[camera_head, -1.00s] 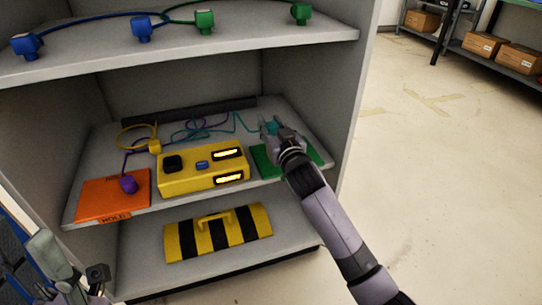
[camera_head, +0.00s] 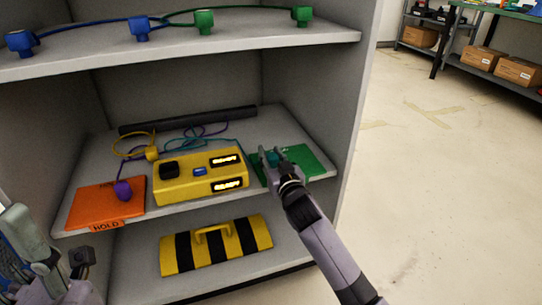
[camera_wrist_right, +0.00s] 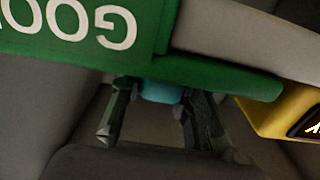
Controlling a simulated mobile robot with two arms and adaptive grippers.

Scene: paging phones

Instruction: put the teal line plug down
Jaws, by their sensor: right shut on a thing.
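The teal plug (camera_wrist_right: 162,92) is between the fingers of my right gripper (camera_wrist_right: 155,112), which is shut on it. In the head view my right gripper (camera_head: 272,155) is at the left part of the green mat (camera_head: 308,163), beside the yellow device. In the right wrist view the green mat (camera_wrist_right: 200,75) bears white letters and its edge lies right by the plug. I cannot tell whether the plug touches the mat. The plug's cord runs left behind the device. My left gripper (camera_head: 50,250) is at the lower left, away from the shelf things; its jaw state is unclear.
The yellow device (camera_head: 200,175) with two lit displays stands left of the green mat. A purple plug (camera_head: 123,190) rests on the orange HOLD mat (camera_head: 95,205). A yellow plug (camera_head: 151,153) lies behind. Blue and green plugs (camera_head: 204,21) stand on the shelf above.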

